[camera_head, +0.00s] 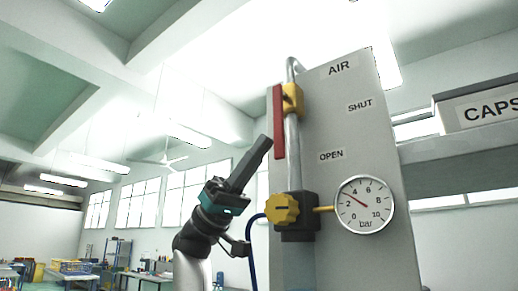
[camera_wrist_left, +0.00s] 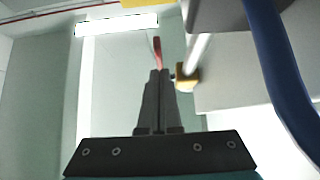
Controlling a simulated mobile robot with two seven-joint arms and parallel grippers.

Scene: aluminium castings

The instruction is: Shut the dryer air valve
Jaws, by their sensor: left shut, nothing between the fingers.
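The air valve has a yellow body (camera_head: 293,98) on a vertical grey pipe, high on a grey panel. Its red lever (camera_head: 279,125) hangs straight down along the pipe. My left gripper (camera_head: 266,140) is shut and empty, pointing up and right, with its tips close to the lever's lower part at its left. In the left wrist view the red lever (camera_wrist_left: 157,50) shows just beyond the shut fingertips (camera_wrist_left: 159,72); contact cannot be told. The yellow valve body (camera_wrist_left: 187,78) shows right of the fingers. My right gripper is not in view.
Panel (camera_head: 345,120) labels read AIR, SHUT and, lower down, OPEN. Below the lever are a regulator with a yellow knob (camera_head: 281,208) and a gauge (camera_head: 365,204) near 3 bar. A blue hose (camera_wrist_left: 280,75) runs close by. A shelf marked CAPS (camera_head: 487,110) is at right. Left is open room.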

